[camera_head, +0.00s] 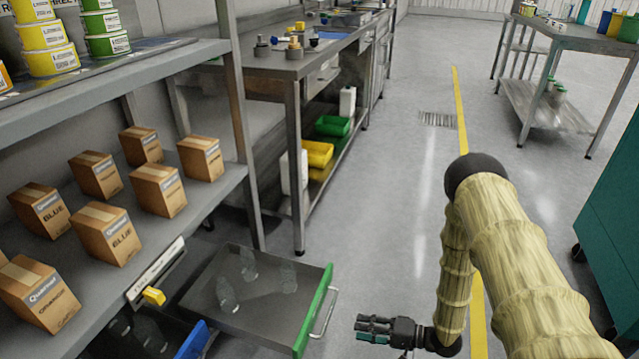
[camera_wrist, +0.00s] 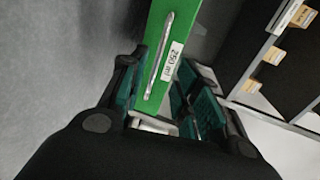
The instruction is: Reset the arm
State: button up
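My gripper (camera_head: 378,328) is at the end of my arm in the lower middle of the head view, just right of an open drawer (camera_head: 255,300). In the wrist view its two green-padded fingers (camera_wrist: 165,100) are spread apart, with nothing held between them. The drawer's green front (camera_head: 312,312) has a metal handle (camera_head: 327,312). In the wrist view the green front (camera_wrist: 157,60) shows beyond the fingers with its handle and a "250 ml" label. The gripper appears apart from the handle.
Several clear bottles (camera_head: 228,294) lie in the drawer. A shelf (camera_head: 225,190) with several cardboard boxes (camera_head: 107,233) stands at the left. A workbench (camera_head: 300,65) is behind it, and a teal cabinet (camera_head: 612,215) is at the right. The middle floor (camera_head: 400,180) is clear.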

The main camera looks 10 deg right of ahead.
jog(key=s+a+f+n+g+h, duration=0.1)
jog(key=s+a+f+n+h, duration=0.1)
jog(key=s+f+h, duration=0.6)
jog(key=s+d+r+n+g+h, duration=0.1)
jog(key=s+d+r+g+h, duration=0.15)
jog(key=s, duration=0.85)
jog(key=s+d+r+n+g+h, duration=0.1)
jog(key=s+r+n+g+h, duration=0.15)
jog(key=s, duration=0.85)
notch_tip(320, 180, up, 34)
jog(key=g+p, duration=0.1)
jog(key=p, duration=3.2)
jog(key=shift+h+p, duration=0.4)
